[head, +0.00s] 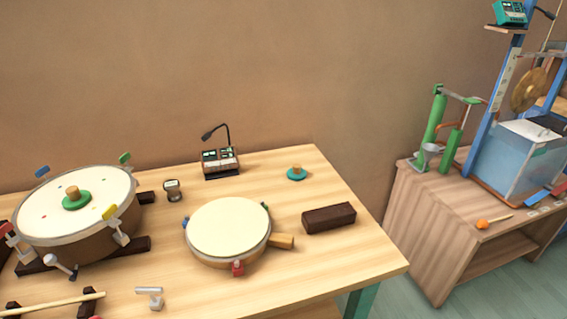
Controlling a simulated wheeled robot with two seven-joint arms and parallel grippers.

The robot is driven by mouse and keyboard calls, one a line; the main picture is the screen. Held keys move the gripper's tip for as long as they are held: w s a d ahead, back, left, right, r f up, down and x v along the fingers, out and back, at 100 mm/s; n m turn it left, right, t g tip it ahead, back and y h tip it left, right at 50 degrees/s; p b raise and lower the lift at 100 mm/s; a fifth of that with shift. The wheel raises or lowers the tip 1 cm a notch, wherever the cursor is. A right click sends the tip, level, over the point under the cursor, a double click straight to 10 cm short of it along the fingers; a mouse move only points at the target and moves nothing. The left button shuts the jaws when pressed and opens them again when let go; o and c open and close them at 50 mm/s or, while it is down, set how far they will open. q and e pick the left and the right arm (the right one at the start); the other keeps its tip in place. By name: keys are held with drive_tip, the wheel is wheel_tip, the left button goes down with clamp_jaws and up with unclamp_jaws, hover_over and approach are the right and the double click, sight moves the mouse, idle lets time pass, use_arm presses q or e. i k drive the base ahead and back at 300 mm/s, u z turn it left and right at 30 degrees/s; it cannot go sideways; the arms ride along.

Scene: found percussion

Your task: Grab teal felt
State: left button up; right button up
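A small teal felt disc (297,175) with a wooden knob on top lies on the wooden table, toward the back right, with clear wood around it. A similar green disc (76,203) with a wooden knob sits on the white head of the large drum (100,222) at the left. Neither of my grippers shows in the head view.
A smaller drum (228,229) with a wooden handle stands mid-table; a dark block (329,218) lies right of it. Behind are a mixer-like device (220,161) and a small dark gadget (173,190). A second wooden bench (427,221) stands right, beyond a floor gap.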

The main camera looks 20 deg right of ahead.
sight(296, 172)
drive_tip(key=u, duration=2.3)
drive_tip(key=k, duration=1.1)
drive_tip(key=z, duration=1.5)
